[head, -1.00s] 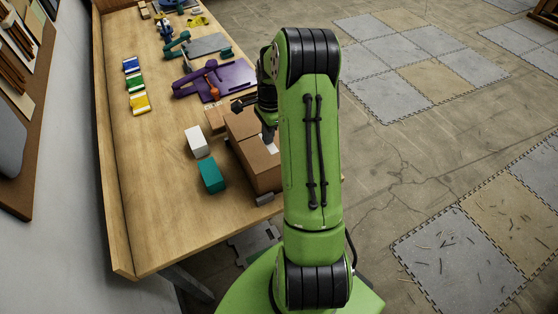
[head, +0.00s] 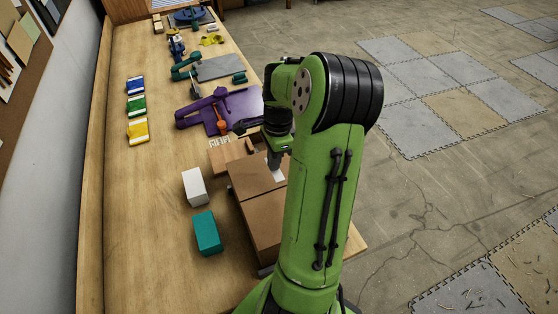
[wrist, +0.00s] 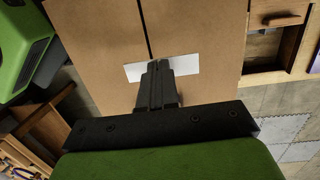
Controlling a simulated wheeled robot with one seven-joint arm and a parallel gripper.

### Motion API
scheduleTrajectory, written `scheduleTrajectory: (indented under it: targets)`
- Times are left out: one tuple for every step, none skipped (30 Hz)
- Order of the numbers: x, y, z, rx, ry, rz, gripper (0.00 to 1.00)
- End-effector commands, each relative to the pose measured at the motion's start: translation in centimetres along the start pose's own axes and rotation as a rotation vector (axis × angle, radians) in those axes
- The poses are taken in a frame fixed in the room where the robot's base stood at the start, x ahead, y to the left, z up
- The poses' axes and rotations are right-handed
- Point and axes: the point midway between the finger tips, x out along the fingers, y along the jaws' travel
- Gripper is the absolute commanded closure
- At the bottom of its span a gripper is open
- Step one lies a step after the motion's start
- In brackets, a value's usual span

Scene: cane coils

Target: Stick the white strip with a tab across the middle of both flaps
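A brown cardboard box (head: 258,210) stands at the right side of the bench, its two flaps closed with a dark seam between them. The flaps (wrist: 195,28) fill much of the wrist view. The white strip (wrist: 184,64) lies crosswise over the seam line, with an end showing on each side of my fingers. Part of the strip also shows in the head view (head: 278,175). My gripper (wrist: 158,68) points down at the strip's middle with its fingers close together, seemingly on the tab, which they hide. I cannot tell whether the strip touches the cardboard.
A white block (head: 194,187) and a teal block (head: 207,233) stand left of the box. A purple fixture (head: 228,110) and a wooden piece (head: 222,157) lie beyond it. Blue, green and yellow items (head: 138,131) line the left. The bench's near left is clear.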

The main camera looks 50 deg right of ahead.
Motion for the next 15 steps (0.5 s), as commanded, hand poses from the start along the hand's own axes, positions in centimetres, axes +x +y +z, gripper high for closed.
scheduleTrajectory:
  targets:
    - [-0.4, 0.0, 0.0, 0.002, 0.003, -0.008, 1.00]
    - [-0.4, 0.0, -0.1, 0.003, 0.005, -0.011, 1.00]
    - [-0.2, -0.1, -0.1, 0.003, 0.005, -0.013, 1.00]
    - [0.1, -0.1, -0.1, 0.003, 0.005, -0.012, 1.00]
    - [0.5, 0.0, -0.1, 0.002, 0.004, -0.008, 1.00]
    - [1.2, 0.1, -0.1, 0.001, 0.001, 0.003, 1.00]
    - [1.7, 0.0, -0.2, 0.000, 0.000, 0.007, 1.00]
    - [2.1, -0.2, -0.2, 0.000, -0.001, 0.010, 1.00]
    - [2.8, -0.3, -0.3, 0.000, -0.002, 0.012, 1.00]
    - [3.2, -0.4, -0.4, 0.000, -0.002, 0.012, 1.00]
    - [3.7, -0.5, -0.5, 0.001, -0.002, 0.013, 1.00]
    - [4.3, -0.5, -0.6, 0.001, -0.003, 0.014, 1.00]
    - [4.7, -0.5, -0.6, 0.001, -0.003, 0.014, 1.00]
    - [5.0, -0.5, -0.6, 0.001, -0.002, 0.014, 1.00]
    - [5.4, -0.3, -0.7, 0.001, -0.002, 0.012, 1.00]
